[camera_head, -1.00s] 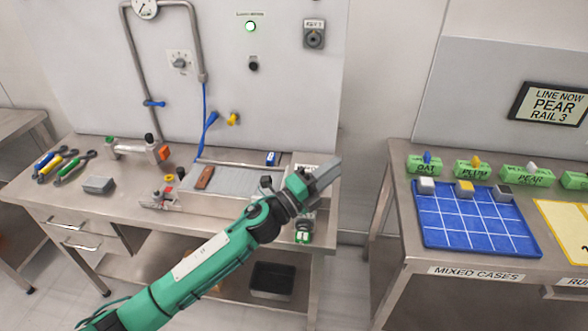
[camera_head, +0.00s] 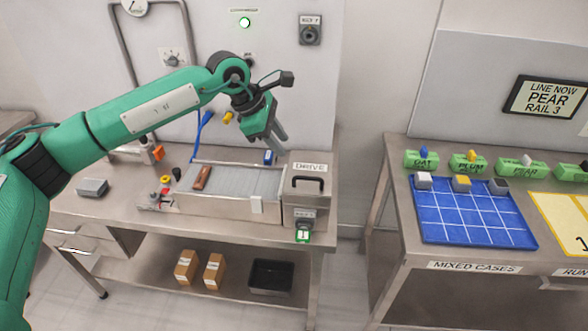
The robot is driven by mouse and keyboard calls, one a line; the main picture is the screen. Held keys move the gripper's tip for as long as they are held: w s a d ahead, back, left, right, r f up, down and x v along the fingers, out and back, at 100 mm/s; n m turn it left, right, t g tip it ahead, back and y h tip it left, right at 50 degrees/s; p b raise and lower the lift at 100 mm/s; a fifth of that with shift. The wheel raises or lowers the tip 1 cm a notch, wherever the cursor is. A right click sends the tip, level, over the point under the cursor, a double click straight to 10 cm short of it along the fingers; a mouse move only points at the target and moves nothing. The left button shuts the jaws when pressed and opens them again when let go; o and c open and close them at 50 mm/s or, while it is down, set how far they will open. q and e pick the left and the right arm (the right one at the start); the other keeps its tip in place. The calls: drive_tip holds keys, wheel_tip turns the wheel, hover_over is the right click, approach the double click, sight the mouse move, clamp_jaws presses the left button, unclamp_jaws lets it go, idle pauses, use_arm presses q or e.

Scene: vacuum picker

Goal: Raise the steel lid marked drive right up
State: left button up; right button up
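The steel lid (camera_head: 327,176) marked DRIVE lies closed on the box at the right end of the bench machine. It has a dark bar handle (camera_head: 308,180) on its front part, below the label. My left gripper (camera_head: 277,138) hangs above and behind the left side of the lid, fingers pointing down, apart from lid and handle. Its fingers show at an angle, and I cannot tell if they are open or shut. My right gripper is not in view.
A ribbed conveyor bed (camera_head: 240,181) with a brown block (camera_head: 202,177) lies left of the lid. A blue gridded mat (camera_head: 470,215) is on the right table.

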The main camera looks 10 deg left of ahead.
use_arm(q)
drive_tip(key=a, duration=0.1)
drive_tip(key=p, duration=0.6)
approach(296, 179)
drive_tip(key=shift+y, duration=0.3)
drive_tip(key=d+f, duration=0.1)
drive_tip(key=w+d+f, duration=0.1)
drive_tip(key=f, duration=0.1)
drive_tip(key=d+f, duration=0.2)
drive_tip(key=shift+w+f, duration=0.1)
drive_tip(key=shift+w, duration=0.2)
drive_tip(key=shift+d+f, duration=0.15)
drive_tip(key=shift+f, duration=0.3)
drive_tip(key=shift+c, duration=0.2)
clamp_jaws()
